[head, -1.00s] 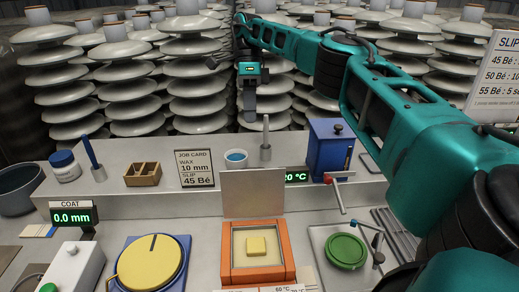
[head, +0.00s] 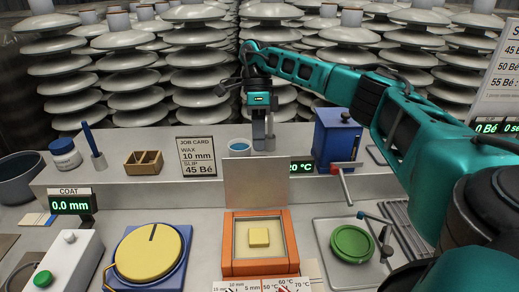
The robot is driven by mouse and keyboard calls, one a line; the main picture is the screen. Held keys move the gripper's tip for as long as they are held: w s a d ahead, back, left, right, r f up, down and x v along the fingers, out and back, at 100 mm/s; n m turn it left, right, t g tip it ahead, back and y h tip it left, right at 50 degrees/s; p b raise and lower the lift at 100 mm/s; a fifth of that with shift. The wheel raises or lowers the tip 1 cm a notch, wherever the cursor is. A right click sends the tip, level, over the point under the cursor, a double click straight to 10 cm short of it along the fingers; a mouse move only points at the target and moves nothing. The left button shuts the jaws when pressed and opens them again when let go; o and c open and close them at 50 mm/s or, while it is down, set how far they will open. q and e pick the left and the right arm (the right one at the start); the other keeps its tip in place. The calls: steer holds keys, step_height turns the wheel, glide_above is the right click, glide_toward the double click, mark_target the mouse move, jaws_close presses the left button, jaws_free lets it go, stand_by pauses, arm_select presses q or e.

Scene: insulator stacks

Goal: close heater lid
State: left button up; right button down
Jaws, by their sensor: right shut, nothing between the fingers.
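The heater (head: 228,267) is an orange square box at the front middle of the bench, with a pale yellow block (head: 259,237) inside. Its lid (head: 257,183) is a flat grey plate standing upright at the back edge, so the heater is open. My right gripper (head: 264,147) points down behind the lid, above the raised shelf, and is shut and empty. It looks apart from the lid, though the exact gap is hard to judge. My left gripper is not in view.
A blue box (head: 332,140) with a red-handled tap stands right of the gripper. A blue-topped cup (head: 239,149) and job card (head: 197,157) stand left of it. A green disc (head: 352,244) lies right of the heater, a yellow round lid (head: 150,255) left.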

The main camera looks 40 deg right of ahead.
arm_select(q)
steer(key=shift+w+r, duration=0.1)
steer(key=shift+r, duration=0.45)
arm_select(e)
steer(key=shift+s+a+r, duration=0.2)
steer(key=shift+s+a, duration=0.4)
steer(key=shift+s, duration=0.1)
steer(key=shift+s+a+r, duration=0.15)
steer(key=shift+s+a, duration=0.45)
steer(key=shift+s, duration=0.1)
